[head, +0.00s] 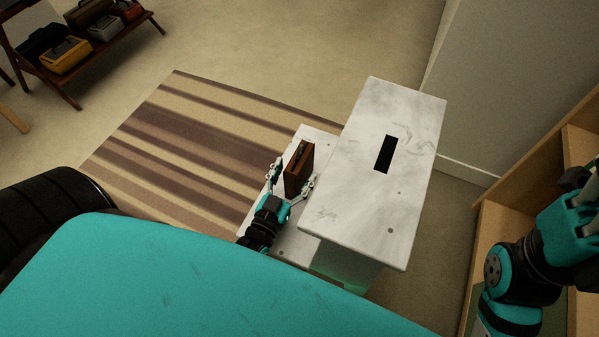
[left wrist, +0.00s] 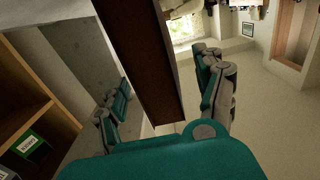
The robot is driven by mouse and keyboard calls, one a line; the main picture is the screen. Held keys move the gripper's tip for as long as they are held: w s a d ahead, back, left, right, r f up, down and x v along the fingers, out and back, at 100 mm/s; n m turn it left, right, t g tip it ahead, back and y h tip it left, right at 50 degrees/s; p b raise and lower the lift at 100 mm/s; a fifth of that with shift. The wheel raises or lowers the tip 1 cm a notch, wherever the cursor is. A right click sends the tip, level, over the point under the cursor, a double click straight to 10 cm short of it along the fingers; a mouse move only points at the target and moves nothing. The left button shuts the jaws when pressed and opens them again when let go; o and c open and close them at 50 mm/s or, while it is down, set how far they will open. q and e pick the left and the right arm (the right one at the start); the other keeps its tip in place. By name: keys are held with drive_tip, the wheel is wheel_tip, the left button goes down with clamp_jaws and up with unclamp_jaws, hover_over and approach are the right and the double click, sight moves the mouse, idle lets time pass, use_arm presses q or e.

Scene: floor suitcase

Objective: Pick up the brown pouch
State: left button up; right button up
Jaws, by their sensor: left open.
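The brown pouch (head: 299,168) stands upright on the lower white marbled surface, beside the taller white marbled block. In the head view my left gripper (head: 293,178) is open, with one finger on each side of the pouch's near part. In the left wrist view the pouch (left wrist: 148,60) is a dark brown slab rising between the two spread fingers of my left gripper (left wrist: 165,100). I cannot tell whether either finger touches it. My right arm shows at the right edge of the head view, with its gripper partly cut off and unclear.
The taller marbled block (head: 362,190) with a dark slot stands close on the pouch's right. A striped rug (head: 190,150) lies on the left. A wooden rack (head: 95,50) with several cases stands at the back left. A wooden shelf (head: 494,215) is at the right.

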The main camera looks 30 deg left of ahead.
use_arm(q)
drive_tip(key=w+b, duration=0.1)
drive_tip(key=w, duration=0.2)
drive_tip(key=shift+w, duration=0.15)
drive_tip(key=c, duration=1.4)
